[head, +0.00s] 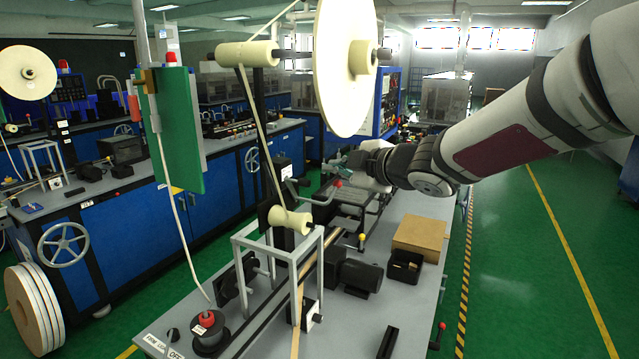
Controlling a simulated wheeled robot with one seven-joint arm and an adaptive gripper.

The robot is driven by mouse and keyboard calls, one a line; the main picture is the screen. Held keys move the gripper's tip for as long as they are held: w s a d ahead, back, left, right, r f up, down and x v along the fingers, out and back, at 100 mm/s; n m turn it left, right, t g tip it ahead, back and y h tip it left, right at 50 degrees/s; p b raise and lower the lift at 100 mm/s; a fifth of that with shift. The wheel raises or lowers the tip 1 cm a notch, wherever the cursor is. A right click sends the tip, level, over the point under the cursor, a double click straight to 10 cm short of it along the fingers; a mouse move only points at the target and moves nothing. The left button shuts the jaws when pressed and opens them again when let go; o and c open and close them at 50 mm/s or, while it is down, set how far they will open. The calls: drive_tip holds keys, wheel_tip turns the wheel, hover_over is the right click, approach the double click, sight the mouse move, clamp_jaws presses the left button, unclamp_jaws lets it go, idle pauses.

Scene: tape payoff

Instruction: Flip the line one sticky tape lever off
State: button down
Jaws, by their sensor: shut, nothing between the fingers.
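The tape machine's tall roll of cream tape (345,65) stands at the upper middle, with a strip running down over rollers. A small dark lever (172,336) stands near a white OFF label (176,355) at the bench's front left corner. A crank-like handle with a red end (336,184) sits on the black post below the roll. I cannot tell which of these is the line one tape lever. My gripper (338,163) is shut and empty, just above and behind the red-ended handle in the picture; whether it touches anything cannot be told.
A grey roller frame (278,268), a dark motor (361,275), a tan box (419,237) and a black tray (404,267) stand on the bench. A red-tipped handle (440,328) sticks out at the right edge. Green floor (530,270) is clear to the right.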

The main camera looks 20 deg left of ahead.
drive_tip(key=shift+d, duration=0.1)
drive_tip(key=v, duration=1.1)
drive_tip(key=shift+s+d+r, duration=0.2)
drive_tip(key=shift+s+d, duration=0.05)
drive_tip(key=shift+s, duration=0.05)
drive_tip(key=s+d+r+m+t+h, duration=0.1)
drive_tip(key=s+d+m+t+h, duration=0.1)
drive_tip(key=d+m+h, duration=0.7)
drive_tip(key=s+d+r+m+t+h, duration=0.1)
drive_tip(key=s+d+m+t+h, duration=0.3)
drive_tip(key=d, duration=1)
drive_tip(key=s+d+f+m+g, duration=0.1)
drive_tip(key=s+f+m+g, duration=0.2)
drive_tip(key=s, duration=0.4)
drive_tip(key=s+d+f+m+g, duration=0.2)
drive_tip(key=s+f+m+g, duration=0.1)
drive_tip(key=s, duration=0.4)
drive_tip(key=s+d+f+m+g+y, duration=0.1)
drive_tip(key=s+d+f+m+g, duration=0.1)
drive_tip(key=s, duration=0.5)
wheel_tip(320, 180, down, 2)
drive_tip(key=shift+f+m+g, duration=0.2)
drive_tip(key=shift+m+g, duration=0.5)
drive_tip(key=shift+m, duration=0.4)
